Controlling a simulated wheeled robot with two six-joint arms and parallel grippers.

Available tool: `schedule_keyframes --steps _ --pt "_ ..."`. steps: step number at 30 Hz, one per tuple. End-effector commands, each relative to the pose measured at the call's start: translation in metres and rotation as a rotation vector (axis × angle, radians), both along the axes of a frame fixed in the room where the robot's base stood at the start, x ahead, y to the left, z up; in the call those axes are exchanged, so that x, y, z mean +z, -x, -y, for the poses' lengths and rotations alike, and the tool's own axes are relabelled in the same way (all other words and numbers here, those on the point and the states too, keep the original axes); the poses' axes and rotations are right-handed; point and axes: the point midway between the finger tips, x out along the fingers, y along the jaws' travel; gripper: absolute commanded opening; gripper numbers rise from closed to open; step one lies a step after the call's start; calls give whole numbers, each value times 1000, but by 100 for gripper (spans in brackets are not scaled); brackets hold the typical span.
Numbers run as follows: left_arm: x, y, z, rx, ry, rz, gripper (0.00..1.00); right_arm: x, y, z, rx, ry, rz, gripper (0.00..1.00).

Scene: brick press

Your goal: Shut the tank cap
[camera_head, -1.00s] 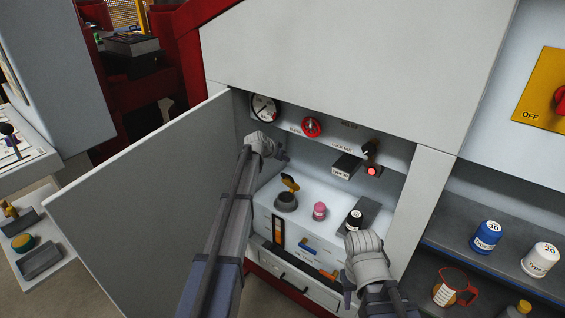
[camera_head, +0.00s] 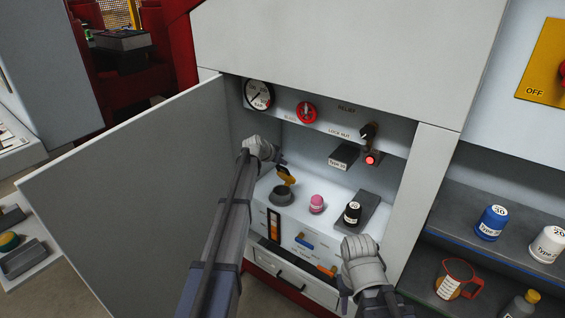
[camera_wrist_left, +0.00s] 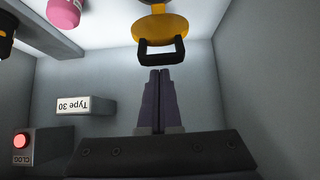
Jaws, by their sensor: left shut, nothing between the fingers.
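The tank cap (camera_head: 287,176) is a yellow hinged lid, standing open and tilted up above the dark round filler neck (camera_head: 281,196). In the left wrist view the cap (camera_wrist_left: 162,26) shows as a yellow disc with a dark loop-shaped tab at its near edge. My left gripper (camera_head: 282,162) is just above and behind the cap. In the left wrist view its two fingers (camera_wrist_left: 160,74) are together and empty, with their tips close to the tab; contact cannot be told. My right gripper (camera_head: 345,297) hangs low in front of the cabinet, away from the cap; its fingers are mostly hidden.
A Type 30 block (camera_head: 344,157) and red lamp (camera_head: 370,160) jut out above. The open cabinet door (camera_head: 130,190) stands left of my left arm. Shelves with bottles (camera_head: 491,223) are at right.

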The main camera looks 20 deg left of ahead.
Motion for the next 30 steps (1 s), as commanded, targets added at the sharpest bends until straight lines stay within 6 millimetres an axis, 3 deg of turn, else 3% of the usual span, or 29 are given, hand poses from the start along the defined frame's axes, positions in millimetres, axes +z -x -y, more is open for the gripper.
schedule_keyframes --steps 20,26,30 --pt "-13 19 -6 -1 44 116 0 -34 0 0 0 1 0 40" --pt "-27 34 -10 0 78 211 0 -66 0 1 1 5 2 40" --pt "-40 47 -15 0 113 307 0 -99 -1 2 4 9 4 40"
